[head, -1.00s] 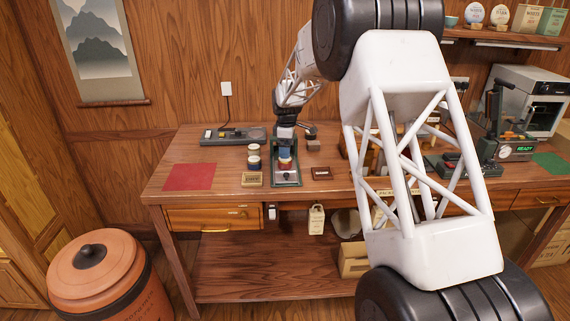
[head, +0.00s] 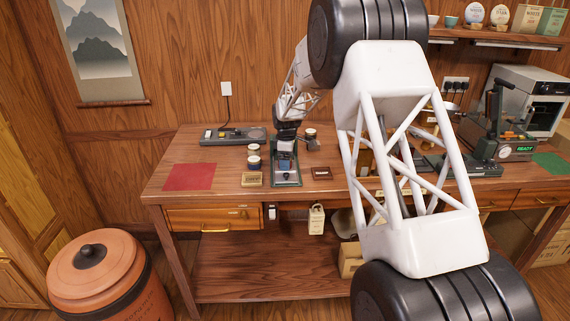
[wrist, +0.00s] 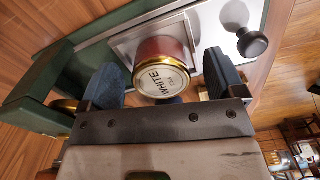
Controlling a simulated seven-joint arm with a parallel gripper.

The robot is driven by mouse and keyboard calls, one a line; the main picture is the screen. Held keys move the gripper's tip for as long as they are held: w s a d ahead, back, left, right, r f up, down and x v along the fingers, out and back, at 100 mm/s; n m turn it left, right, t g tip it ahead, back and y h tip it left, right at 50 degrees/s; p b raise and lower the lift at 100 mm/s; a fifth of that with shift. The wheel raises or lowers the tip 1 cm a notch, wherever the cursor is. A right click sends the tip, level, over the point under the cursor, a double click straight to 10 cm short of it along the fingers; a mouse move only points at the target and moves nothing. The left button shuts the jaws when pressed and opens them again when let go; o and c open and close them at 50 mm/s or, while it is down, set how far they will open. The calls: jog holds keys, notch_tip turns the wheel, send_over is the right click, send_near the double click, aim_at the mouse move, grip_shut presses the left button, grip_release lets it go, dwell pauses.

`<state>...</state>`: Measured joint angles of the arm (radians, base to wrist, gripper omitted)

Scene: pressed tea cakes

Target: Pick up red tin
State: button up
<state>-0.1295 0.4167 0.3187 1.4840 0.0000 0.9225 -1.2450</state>
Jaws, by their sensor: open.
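The red tin (wrist: 178,48) has a gold rim and a white lid that reads WHITE. In the wrist view it stands on a bright metal plate between the two blue-grey fingers of my gripper (wrist: 166,78). The fingers are apart, with a visible gap beside the tin, so it is not clasped. In the head view my gripper (head: 285,163) is over the green-framed stand (head: 287,182) on the table and hides the tin there.
A black knob (wrist: 252,43) sticks up from the plate near the right finger. In the head view, dark tins (head: 254,163) and a wooden block (head: 252,180) stand left of the stand. A dark plaque (head: 321,173) lies right. A red mat (head: 190,177) lies farther left.

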jog(key=shift+f, duration=0.25)
jog(key=shift+c, duration=0.3)
jog(key=c, duration=1)
